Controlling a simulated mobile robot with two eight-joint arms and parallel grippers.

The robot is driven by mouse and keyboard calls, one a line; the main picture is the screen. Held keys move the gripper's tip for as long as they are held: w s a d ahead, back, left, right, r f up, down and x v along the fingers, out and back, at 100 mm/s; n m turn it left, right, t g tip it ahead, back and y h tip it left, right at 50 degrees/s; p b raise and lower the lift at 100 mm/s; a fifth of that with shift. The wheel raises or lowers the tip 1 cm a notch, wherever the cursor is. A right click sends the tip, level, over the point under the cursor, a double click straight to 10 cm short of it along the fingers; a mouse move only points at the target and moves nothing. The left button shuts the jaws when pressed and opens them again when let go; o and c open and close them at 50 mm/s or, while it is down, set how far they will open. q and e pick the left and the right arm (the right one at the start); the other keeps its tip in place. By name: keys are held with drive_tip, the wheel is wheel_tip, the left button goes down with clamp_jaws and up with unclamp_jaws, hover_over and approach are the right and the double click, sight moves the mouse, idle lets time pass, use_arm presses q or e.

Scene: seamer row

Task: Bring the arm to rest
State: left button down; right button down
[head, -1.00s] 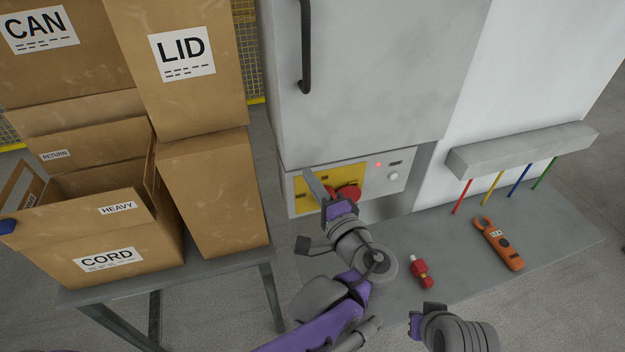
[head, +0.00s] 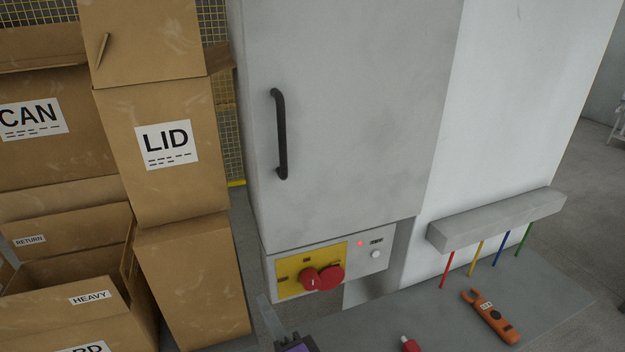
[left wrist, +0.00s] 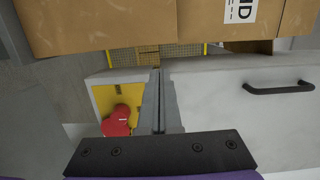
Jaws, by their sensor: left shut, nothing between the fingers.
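My left gripper (head: 266,303) shows at the bottom of the head view, with a grey finger pointing up and a bit of purple body. Its fingers are shut with nothing between them, as the left wrist view (left wrist: 158,78) also shows. Most of my left arm is out of the frame. My right gripper is not in view.
Cardboard boxes marked CAN, LID (head: 150,125) and HEAVY stand at the left. A grey cabinet (head: 345,120) with a black handle (head: 280,135) is in the middle. An orange clamp meter (head: 490,317) and a red item (head: 410,345) lie on the grey surface at right.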

use_arm(q)
drive_tip(key=s+a+f+n+g+h, duration=0.2)
drive_tip(key=s+a+f+n+g, duration=0.15)
drive_tip(key=a+f+g, duration=0.5)
drive_tip(key=s+d+f+n+h, duration=0.1)
drive_tip(key=s+f+n+h, duration=0.4)
drive_tip(key=f+n+h, duration=0.2)
drive_tip(key=shift+s+f+n+g+h, duration=0.35)
drive_tip(key=shift+s+f+n, duration=0.1)
drive_tip(key=shift+f, duration=0.95)
idle(1.0)
